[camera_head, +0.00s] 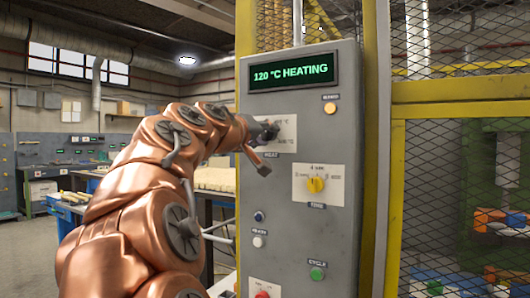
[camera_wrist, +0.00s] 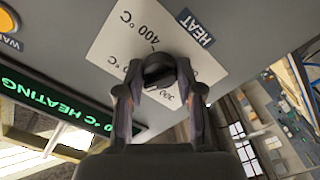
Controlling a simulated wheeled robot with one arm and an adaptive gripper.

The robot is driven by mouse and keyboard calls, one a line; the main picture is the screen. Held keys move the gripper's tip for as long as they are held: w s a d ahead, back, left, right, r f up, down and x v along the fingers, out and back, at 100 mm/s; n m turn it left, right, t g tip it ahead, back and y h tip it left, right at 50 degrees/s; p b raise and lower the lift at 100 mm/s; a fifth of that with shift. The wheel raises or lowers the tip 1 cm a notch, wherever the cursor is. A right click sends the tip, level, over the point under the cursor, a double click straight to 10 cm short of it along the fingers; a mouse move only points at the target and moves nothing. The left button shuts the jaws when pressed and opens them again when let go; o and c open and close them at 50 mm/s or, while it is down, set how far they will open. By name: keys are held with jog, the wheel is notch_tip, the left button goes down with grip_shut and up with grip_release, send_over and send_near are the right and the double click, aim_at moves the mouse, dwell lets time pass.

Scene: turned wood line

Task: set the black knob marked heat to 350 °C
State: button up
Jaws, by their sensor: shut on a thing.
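The black heat knob (camera_wrist: 158,69) sits on a white scale plate (camera_wrist: 112,50) beside the HEAT label (camera_wrist: 195,27). My gripper (camera_wrist: 160,80) is shut on the knob, one finger on each side. In the wrist view, a 400 °C mark shows near the label and part of a 300 mark shows between the fingers. Other marks are partly covered, and I cannot tell where the knob points. The display (camera_head: 293,72) reads 120 °C HEATING.
The grey panel (camera_head: 300,235) also bears an orange warning lamp (camera_head: 330,108), a yellow knob (camera_head: 316,184), a green cycle button (camera_head: 317,273), a red button (camera_head: 262,295) and small blue and white buttons. A yellow mesh fence (camera_head: 455,100) stands to the right.

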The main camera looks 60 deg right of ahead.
jog(key=shift+f+m+b, duration=0.25)
jog(key=shift+m+b, duration=0.85)
jog(key=shift+r+m+b, duration=0.15)
jog(key=shift+m+b, duration=0.55)
jog(key=shift+r, duration=0.1)
jog(key=o, duration=1.1)
jog(key=shift+o, duration=0.2)
jog(key=a, duration=1.2)
jog(key=shift+s, duration=0.25)
